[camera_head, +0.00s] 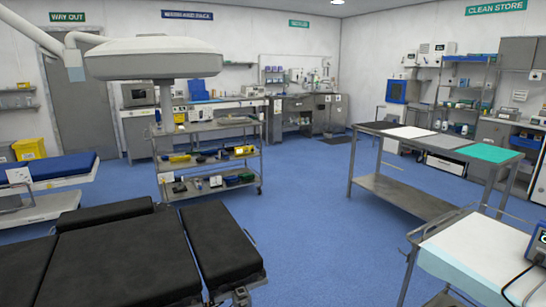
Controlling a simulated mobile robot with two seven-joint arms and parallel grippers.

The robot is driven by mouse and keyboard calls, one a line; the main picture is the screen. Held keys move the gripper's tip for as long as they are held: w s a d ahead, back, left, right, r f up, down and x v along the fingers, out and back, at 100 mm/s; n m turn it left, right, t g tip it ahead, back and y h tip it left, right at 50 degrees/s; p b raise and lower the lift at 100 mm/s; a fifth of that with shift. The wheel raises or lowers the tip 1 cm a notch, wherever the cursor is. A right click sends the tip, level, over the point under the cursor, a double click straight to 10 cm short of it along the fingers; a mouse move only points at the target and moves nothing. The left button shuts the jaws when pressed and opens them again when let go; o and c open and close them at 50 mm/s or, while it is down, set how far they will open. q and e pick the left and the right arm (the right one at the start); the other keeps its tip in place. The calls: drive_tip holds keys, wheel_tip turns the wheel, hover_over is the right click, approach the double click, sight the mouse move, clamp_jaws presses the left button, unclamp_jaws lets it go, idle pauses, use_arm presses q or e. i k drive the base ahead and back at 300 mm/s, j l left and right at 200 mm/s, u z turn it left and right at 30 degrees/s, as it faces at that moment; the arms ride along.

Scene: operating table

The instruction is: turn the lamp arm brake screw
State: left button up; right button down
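A large pale surgical lamp head (153,58) hangs at the upper left, above the black-padded operating table (118,250). Its white lamp arm (32,31) comes in from the upper left corner and ends in a short vertical joint (75,66) beside the lamp head. A brake screw cannot be made out on the arm at this size. Neither of my grippers is in view.
A grey trolley (212,161) with tools stands behind the operating table. A steel table (417,198) with coloured mats is at right. A white-topped cart (471,257) is at the lower right. Blue floor (318,245) is clear between them.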

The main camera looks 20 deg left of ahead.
sight(49, 59)
drive_tip(key=i+u, duration=0.15)
drive_tip(key=i, duration=0.8)
drive_tip(key=i+l+u, duration=0.15)
drive_tip(key=i, duration=0.75)
drive_tip(key=i+u, duration=0.2)
drive_tip(key=i, duration=0.65)
drive_tip(key=i+l+u, duration=0.1)
drive_tip(key=i+u, duration=0.15)
drive_tip(key=i, duration=0.6)
drive_tip(key=i+j+u, duration=0.1)
drive_tip(key=i+u, duration=0.3)
drive_tip(key=i+l+u, duration=0.1)
drive_tip(key=i+u, duration=0.25)
drive_tip(key=i, duration=0.25)
drive_tip(key=i+l+u, duration=0.2)
drive_tip(key=i+u, duration=0.2)
drive_tip(key=i+j+u, duration=0.15)
drive_tip(key=i+u, duration=1)
drive_tip(key=i+l+u, duration=0.25)
drive_tip(key=i+u, duration=0.15)
drive_tip(key=i, duration=0.05)
